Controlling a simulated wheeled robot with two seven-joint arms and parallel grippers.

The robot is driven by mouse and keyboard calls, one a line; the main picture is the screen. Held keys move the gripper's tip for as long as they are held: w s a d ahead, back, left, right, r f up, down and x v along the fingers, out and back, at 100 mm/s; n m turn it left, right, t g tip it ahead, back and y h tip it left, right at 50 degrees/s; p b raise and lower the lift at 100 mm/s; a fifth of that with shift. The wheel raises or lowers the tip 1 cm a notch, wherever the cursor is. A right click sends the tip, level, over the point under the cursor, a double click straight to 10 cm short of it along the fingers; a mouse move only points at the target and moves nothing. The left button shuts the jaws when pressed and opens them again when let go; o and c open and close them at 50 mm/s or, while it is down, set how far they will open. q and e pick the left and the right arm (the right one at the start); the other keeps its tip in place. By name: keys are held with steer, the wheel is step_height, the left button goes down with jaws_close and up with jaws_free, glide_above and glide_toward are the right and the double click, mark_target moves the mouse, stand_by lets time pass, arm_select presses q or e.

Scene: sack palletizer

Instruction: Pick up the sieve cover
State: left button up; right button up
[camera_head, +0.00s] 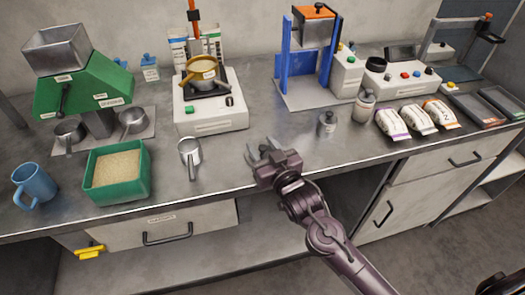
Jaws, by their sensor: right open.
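A round brass sieve (202,72) with a dark handle sits on top of the white shaker machine (210,115) at the back of the counter, in the head view. A lighter disc with a small label shows inside its rim; I cannot tell for sure whether this is the sieve cover. My right gripper (259,152) is open and empty over the counter's front edge. It is in front of the shaker and to its right, well apart from the sieve. My left gripper is out of view.
A metal cup with a handle (190,153) stands in front of the shaker. A green bin (118,193), blue mug (35,185) and green mill (85,90) are at left. A blue-framed press (283,65), bottles and several small sacks are at right.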

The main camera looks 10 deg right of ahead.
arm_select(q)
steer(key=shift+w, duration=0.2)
arm_select(e)
steer(key=shift+c, duration=0.2)
jaws_close()
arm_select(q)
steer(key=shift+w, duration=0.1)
